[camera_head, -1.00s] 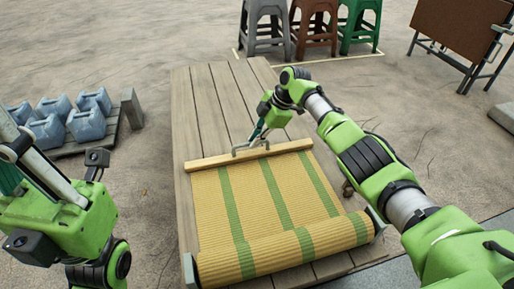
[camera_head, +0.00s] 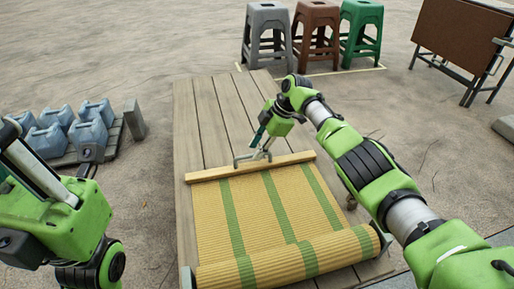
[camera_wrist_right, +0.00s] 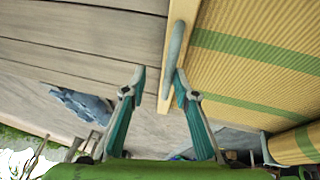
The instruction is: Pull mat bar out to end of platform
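The yellow woven mat with green stripes (camera_head: 262,212) lies partly unrolled on the wooden platform (camera_head: 212,120), with its roll (camera_head: 290,258) at the near end. The wooden mat bar (camera_head: 215,173) lies across the mat's far edge and carries a grey handle (camera_head: 252,157). My right gripper (camera_head: 262,148) is down at the handle. In the right wrist view its two fingers (camera_wrist_right: 160,76) stand apart, with the handle (camera_wrist_right: 174,52) close to the right fingertip; whether they touch is unclear. My left arm shows at the left, but its fingertips do not.
Bare planks extend beyond the bar to the platform's far end. Several blue jugs (camera_head: 86,118) stand on a pallet at left. Grey (camera_head: 267,35), brown (camera_head: 316,35) and green (camera_head: 361,35) stools stand behind the platform. A brown folding table (camera_head: 462,40) is at back right.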

